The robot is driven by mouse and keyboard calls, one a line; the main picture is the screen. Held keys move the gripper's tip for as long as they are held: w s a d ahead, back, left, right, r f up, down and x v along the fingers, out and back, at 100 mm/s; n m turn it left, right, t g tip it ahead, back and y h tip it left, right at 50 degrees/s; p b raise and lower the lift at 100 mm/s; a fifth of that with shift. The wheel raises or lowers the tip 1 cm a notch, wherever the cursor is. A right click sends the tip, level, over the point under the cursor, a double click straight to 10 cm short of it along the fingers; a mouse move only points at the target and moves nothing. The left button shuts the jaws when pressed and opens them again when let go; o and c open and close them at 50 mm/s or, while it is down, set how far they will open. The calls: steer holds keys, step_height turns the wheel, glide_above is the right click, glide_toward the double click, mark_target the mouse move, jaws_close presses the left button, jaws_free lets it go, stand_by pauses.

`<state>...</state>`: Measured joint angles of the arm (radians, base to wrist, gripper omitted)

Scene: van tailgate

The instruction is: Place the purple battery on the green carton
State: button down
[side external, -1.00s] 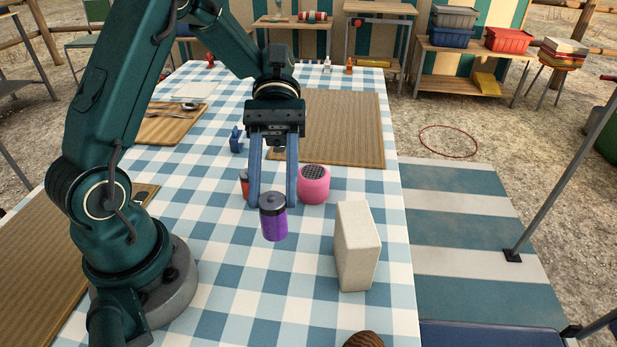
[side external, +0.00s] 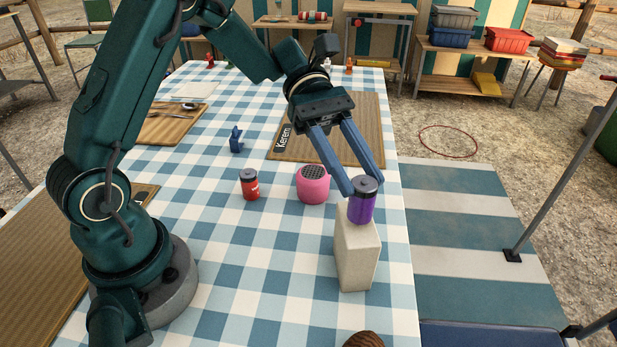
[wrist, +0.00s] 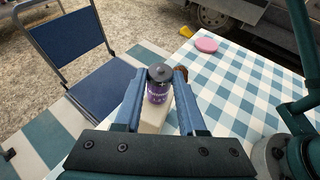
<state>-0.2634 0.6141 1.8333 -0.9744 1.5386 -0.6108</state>
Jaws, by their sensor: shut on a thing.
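The purple battery (side external: 361,207) has a dark grey top and is upright between the fingers of my gripper (side external: 363,185), which is shut on it. It is at the top of a cream-coloured carton (side external: 357,260) that stands upright on the checked tablecloth. I cannot tell whether the battery's base touches the carton. No green carton shows; this pale one is the only carton in view. In the wrist view the battery (wrist: 157,92) sits between both fingers, with part of the carton (wrist: 155,122) below it.
A pink round speaker (side external: 313,184) and a red can-like battery (side external: 249,185) stand left of the carton. A blue figurine (side external: 236,140) and a woven mat (side external: 360,120) are farther back. A brown object (side external: 364,340) is at the front edge.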

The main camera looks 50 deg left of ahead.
steer(key=shift+f, duration=0.5)
steer(key=shift+c, duration=2.4)
jaws_free()
steer(key=shift+f, duration=0.1)
steer(key=v, duration=1.2)
steer(key=s+d+f+m+t+y, duration=0.1)
steer(key=s+f+m+t+y, duration=0.2)
steer(key=s+m+t+y, duration=0.5)
steer(key=s+m+y, duration=0.5)
steer(key=m, duration=0.2)
steer(key=shift+s+d+m, duration=0.3)
steer(key=shift+m, duration=0.1)
